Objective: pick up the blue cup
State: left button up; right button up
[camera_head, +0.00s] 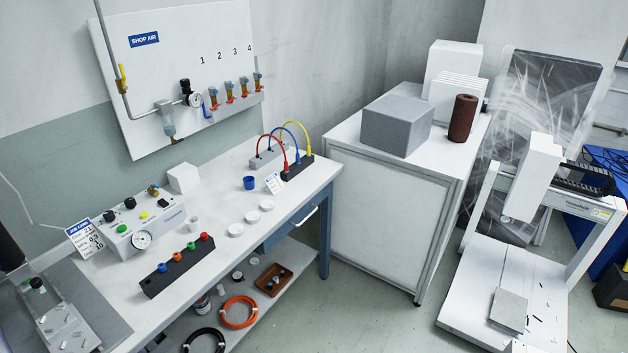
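The blue cup (249,183) is small and stands upright on the white workbench (215,240), towards its far end. It stands just left of a small white label card (274,183) and apart from the things around it. Neither of my grippers shows in the head view, so nothing is seen holding or touching the cup.
A white cup (193,222) and several white discs (236,230) lie near the blue cup. Behind it, a grey block (266,157) and a black block (297,167) are joined by coloured cables. A control box (143,224) and dark button strip (177,265) stand nearer.

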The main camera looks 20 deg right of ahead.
aim_at(249, 183)
jog(key=z, duration=0.25)
jog(key=i+l, duration=0.65)
jog(key=i, duration=0.05)
